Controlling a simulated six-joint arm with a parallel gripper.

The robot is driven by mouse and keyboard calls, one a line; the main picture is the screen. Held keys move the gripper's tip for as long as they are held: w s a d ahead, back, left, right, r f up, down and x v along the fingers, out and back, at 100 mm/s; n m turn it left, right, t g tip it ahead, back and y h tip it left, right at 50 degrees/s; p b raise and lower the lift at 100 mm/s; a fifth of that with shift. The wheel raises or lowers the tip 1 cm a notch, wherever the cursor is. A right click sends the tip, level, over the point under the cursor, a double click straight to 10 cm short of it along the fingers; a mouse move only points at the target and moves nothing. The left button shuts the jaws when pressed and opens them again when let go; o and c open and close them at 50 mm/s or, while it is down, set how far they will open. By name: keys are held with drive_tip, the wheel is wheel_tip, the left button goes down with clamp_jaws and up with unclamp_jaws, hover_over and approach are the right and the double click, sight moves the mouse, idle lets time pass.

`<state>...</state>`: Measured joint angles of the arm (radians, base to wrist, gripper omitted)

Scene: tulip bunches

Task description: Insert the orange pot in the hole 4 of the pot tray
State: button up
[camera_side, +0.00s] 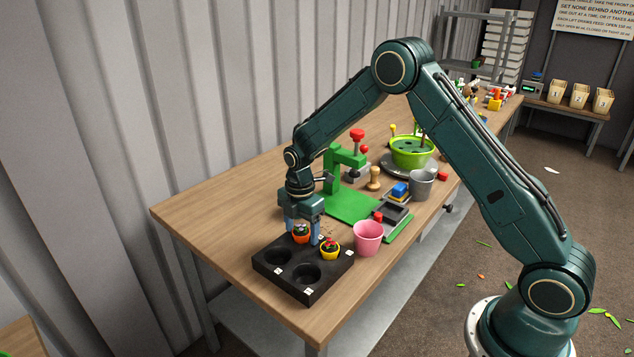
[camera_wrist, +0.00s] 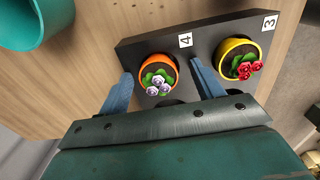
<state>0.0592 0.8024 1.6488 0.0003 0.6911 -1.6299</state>
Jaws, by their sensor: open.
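The orange pot (camera_side: 299,239) holds a plant with white-lilac flowers and stands at the back hole of the black pot tray (camera_side: 314,291). In the wrist view the orange pot (camera_wrist: 171,63) is beside the label 4 (camera_wrist: 185,40), its rim above the tray surface. How deep it sits cannot be told. My gripper (camera_side: 301,238) is open and points down, with one blue finger on each side of the orange pot. In the wrist view my gripper (camera_wrist: 161,70) shows gaps between both fingers and the pot.
A yellow pot (camera_side: 330,254) with red flowers sits in the tray at label 3 (camera_wrist: 269,22). The two front holes (camera_side: 277,256) are empty. A pink pot (camera_side: 368,238) stands right of the tray. A green press (camera_side: 345,182) stands behind. The wooden table (camera_side: 222,210) is clear at left.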

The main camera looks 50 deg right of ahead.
sight(302, 223)
wheel_tip(302, 223, up, 14)
idle(0.7)
idle(0.5)
drive_tip(key=s+a+r+m+t, duration=0.25)
drive_tip(key=s+r+m, duration=0.65)
drive_tip(key=s+r, duration=0.55)
drive_tip(key=s+f+m+t, duration=0.1)
drive_tip(key=s+m+t, duration=0.2)
drive_tip(key=s+m, duration=0.6)
drive_tip(key=s, duration=0.9)
drive_tip(key=shift+a, duration=0.25)
